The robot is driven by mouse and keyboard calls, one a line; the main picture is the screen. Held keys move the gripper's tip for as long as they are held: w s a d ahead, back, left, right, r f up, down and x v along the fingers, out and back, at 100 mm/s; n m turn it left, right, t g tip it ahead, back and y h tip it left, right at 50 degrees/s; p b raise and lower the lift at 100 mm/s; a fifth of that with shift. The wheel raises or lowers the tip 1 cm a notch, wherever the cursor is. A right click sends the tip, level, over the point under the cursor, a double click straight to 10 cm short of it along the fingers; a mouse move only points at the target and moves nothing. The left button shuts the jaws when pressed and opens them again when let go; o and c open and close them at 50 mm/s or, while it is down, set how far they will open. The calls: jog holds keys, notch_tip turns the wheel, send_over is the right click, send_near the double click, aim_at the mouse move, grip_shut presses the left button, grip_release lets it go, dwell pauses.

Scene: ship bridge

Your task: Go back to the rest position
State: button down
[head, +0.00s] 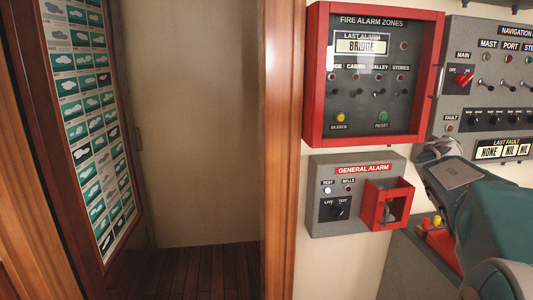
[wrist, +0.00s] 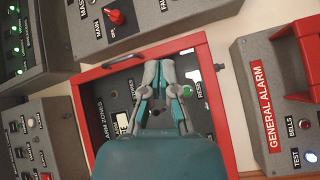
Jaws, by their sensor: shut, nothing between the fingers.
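My gripper (wrist: 160,66) shows in the wrist view with its teal and grey fingers together and nothing between them. In that view it is in front of the red-framed fire alarm panel (wrist: 206,52) and hides part of its face. In the head view my arm comes in from the right edge. Its grey end is in front of the wall just right of the fire alarm panel (head: 373,110), below the navigation panel's left side. The fingertips are hard to make out there. I cannot tell whether the gripper touches anything.
The general alarm box (head: 345,169) with a red switch guard (head: 386,204) is below the fire alarm panel. The navigation panel (head: 467,104) has a red main switch (head: 463,79). A grey unit with red and yellow parts is below my arm. A doorway opens at left beside a cloud chart (head: 88,120).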

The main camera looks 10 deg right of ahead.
jog(key=s+a+f+m+g+y, duration=0.1)
jog(key=s+a+f+y, duration=0.3)
jog(key=s+a+f, duration=0.4)
jog(key=s+a+f+m+g+y, duration=0.2)
jog(key=s+a+f+y, duration=0.3)
jog(key=s+a, duration=0.5)
jog(key=s+a+f+m+g+y, duration=0.2)
jog(key=s+a+f, duration=0.8)
jog(key=a, duration=0.8)
jog(key=shift+a+f+g+y, duration=0.15)
jog(key=shift+f+g+y, duration=0.15)
jog(key=shift+g+y, duration=0.75)
